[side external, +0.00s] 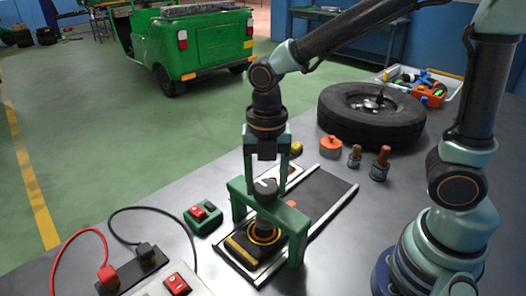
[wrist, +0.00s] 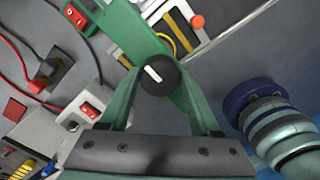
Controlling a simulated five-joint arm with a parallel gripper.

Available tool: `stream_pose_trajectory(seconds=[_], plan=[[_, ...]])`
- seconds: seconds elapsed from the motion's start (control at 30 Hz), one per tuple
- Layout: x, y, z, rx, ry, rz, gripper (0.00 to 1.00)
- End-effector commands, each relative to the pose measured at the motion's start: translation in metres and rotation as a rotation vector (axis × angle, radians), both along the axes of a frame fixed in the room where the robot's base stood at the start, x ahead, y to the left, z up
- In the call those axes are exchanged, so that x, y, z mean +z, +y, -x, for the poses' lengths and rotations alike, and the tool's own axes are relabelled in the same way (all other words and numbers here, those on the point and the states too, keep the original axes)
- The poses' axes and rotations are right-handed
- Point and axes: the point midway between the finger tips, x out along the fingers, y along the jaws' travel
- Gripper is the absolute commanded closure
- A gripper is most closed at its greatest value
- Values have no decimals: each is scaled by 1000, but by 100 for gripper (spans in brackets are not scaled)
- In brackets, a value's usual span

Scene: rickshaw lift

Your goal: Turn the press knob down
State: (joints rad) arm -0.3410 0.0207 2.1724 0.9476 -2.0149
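The press is a green arch-shaped frame (side external: 240,202) on the bench. Its dark round press knob (side external: 265,188) sits on top of the crossbar. In the wrist view the knob (wrist: 158,76) shows a white pointer mark slanting to the upper left. My gripper (side external: 266,180) is above the press, pointing down and open, with its two teal fingers on either side of the knob. In the wrist view the knob lies between the fingertips. I cannot tell whether either finger touches it. Under the arch is a black part with an orange-yellow ring (side external: 264,234).
A red switch box (side external: 203,216), a second red switch (side external: 177,284) and plugs with red and black cables (side external: 108,275) lie left of the press. A dark track (side external: 325,193) runs behind it. An orange-topped pot (side external: 330,146), small bottles (side external: 380,164) and a tire (side external: 371,112) stand at the back right.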

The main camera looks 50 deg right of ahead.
Motion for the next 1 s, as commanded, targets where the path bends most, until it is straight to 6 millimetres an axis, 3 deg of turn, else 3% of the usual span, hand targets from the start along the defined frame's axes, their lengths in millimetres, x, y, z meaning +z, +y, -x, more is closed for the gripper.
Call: stream_pose_trajectory(seconds=[0.47, 1.0], plan=[[1, 0, 0, -94, 2, 1, 92], [1, 0, 0, -565, 2, 1, 92]])
